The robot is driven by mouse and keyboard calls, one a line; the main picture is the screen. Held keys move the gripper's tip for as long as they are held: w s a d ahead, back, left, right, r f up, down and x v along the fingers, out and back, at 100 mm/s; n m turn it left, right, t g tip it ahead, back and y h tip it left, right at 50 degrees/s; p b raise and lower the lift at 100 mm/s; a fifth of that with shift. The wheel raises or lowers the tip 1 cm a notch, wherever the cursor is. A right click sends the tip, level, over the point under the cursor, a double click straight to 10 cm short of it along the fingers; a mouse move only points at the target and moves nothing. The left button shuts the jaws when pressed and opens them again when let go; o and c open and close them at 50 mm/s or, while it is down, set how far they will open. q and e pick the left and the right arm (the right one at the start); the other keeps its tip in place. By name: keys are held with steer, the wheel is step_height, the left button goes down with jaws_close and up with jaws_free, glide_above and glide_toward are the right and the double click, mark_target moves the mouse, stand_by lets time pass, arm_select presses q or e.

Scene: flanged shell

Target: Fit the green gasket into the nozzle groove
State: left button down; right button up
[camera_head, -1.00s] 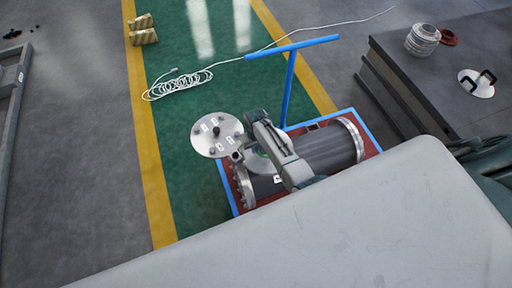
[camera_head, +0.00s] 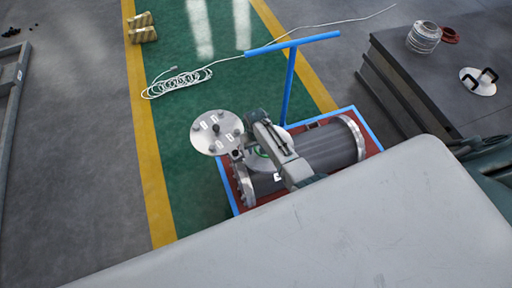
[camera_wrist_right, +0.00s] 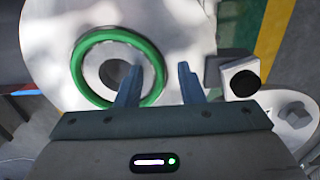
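The green gasket (camera_wrist_right: 150,55) is a ring around the round nozzle opening (camera_wrist_right: 113,72) on the pale flange, in the right wrist view. I cannot tell whether it rests in the groove. My right gripper (camera_wrist_right: 160,88) is open over it. One finger is inside the ring and the other outside, with the ring's edge between them. I see no firm contact. In the head view my right wrist mostly covers the nozzle on the grey flanged shell (camera_head: 335,147), and only a sliver of green shows. My left gripper is not in view.
A round steel cover (camera_head: 217,132) with knobs is beside the nozzle. The shell lies on a red cart with a blue handle (camera_head: 291,44). A dark table (camera_head: 440,75) at right holds rings and a handled disc (camera_head: 477,81). A coiled white cable (camera_head: 180,82) lies on the floor.

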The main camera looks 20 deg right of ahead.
steer(key=shift+r, duration=0.1)
step_height(320, 180, up, 11)
steer(key=shift+f+b, duration=0.2)
steer(key=shift+b, duration=0.1)
stand_by(0.4)
stand_by(0.4)
